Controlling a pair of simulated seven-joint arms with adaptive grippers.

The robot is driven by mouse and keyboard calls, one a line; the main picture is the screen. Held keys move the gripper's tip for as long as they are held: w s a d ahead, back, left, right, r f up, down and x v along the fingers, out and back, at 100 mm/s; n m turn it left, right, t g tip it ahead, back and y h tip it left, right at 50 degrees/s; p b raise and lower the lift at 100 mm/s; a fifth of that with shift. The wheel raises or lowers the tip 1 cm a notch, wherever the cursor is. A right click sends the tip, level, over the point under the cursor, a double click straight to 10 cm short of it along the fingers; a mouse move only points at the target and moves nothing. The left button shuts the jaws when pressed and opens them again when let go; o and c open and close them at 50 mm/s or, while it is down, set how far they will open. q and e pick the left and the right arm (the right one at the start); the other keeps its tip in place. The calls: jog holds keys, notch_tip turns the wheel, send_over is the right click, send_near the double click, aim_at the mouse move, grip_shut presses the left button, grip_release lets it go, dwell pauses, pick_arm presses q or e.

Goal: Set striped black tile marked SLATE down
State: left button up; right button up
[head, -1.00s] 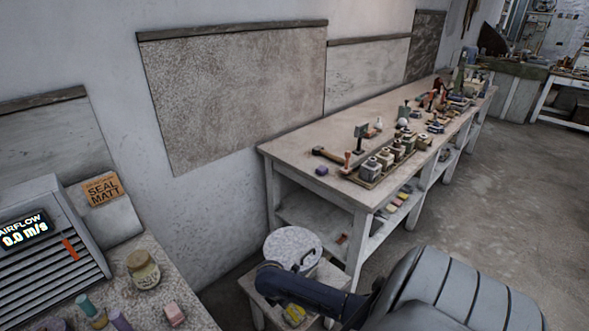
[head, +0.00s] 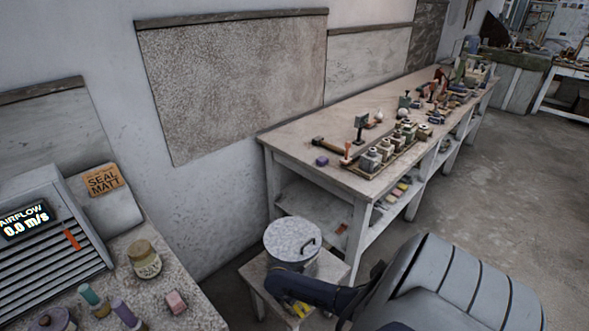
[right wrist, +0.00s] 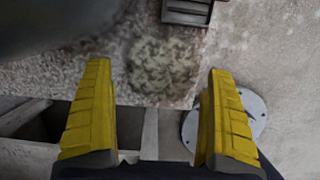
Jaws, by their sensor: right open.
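I see no striped black tile marked SLATE in either view. My right gripper (head: 294,307) is low in the head view, beside the lidded grey bin, with its yellow fingers partly hidden by my dark arm. In the right wrist view the two yellow fingers (right wrist: 158,95) stand wide apart with nothing between them. Beyond them is a blurred, mottled greenish round patch (right wrist: 162,62) over a speckled surface; I cannot tell what it is. My left gripper is not in view.
The grey bin (head: 292,240) stands on a low stool (head: 255,275). A long bench (head: 300,136) holds several jars and tools. At left, a speckled counter (head: 190,275) carries a jar (head: 144,260), a pink block (head: 176,302), an airflow unit (head: 45,245) and an orange SEAL MATT tile (head: 104,180).

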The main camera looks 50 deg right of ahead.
jog(key=shift+x, duration=1.25)
jog(key=shift+c, duration=0.2)
jog(key=c, duration=1.6)
jog(key=shift+r, duration=0.2)
